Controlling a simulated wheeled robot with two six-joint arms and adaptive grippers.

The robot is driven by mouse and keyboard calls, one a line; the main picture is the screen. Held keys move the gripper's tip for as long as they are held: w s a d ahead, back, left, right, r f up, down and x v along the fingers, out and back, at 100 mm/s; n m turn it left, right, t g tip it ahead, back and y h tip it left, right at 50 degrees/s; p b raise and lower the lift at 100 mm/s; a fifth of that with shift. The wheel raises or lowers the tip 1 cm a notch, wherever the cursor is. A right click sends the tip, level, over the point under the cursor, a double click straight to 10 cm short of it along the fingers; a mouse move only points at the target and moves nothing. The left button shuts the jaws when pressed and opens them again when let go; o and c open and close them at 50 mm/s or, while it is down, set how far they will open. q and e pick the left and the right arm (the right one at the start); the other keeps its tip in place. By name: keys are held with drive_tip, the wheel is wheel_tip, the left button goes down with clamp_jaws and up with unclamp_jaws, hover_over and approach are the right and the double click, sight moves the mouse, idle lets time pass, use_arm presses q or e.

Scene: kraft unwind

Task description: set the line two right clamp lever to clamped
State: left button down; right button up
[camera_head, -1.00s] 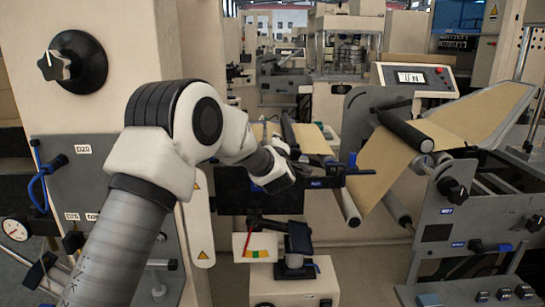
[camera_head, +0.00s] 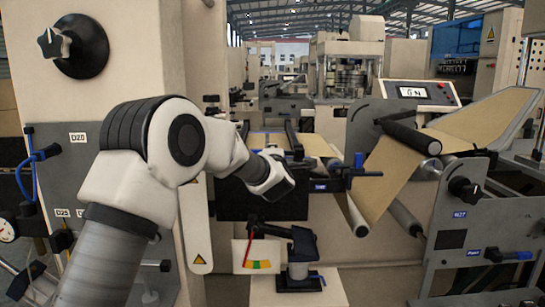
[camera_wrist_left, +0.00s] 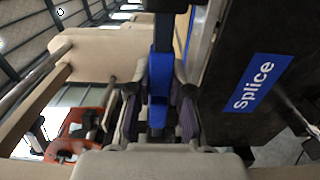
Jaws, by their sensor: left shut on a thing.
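My left gripper (camera_head: 273,178) is at the front of the dark splice table (camera_head: 282,206), with its fingertips mostly hidden by the wrist in the head view. In the left wrist view, my left gripper (camera_wrist_left: 158,112) is shut on a blue lever (camera_wrist_left: 158,80), with a dark finger on each side. The splice table's dark panel with a blue "Splice" label (camera_wrist_left: 256,83) lies just right of the fingers there. Another blue clamp part (camera_head: 358,160) shows at the table's right end. I cannot tell from the views which lever is held. My right gripper is not in view.
A brown kraft web (camera_head: 395,175) runs over rollers right of the table. A small stand (camera_head: 300,250) with a colored card (camera_head: 260,256) is below it. A grey side frame (camera_head: 475,220) stands at right, a cream machine body with a black knob (camera_head: 75,45) at left.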

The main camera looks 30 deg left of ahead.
use_arm(q)
drive_tip(key=c, duration=1)
unclamp_jaws()
drive_tip(key=shift+w+f, duration=0.1)
drive_tip(key=shift+c, duration=0.2)
drive_tip(key=v, duration=1.2)
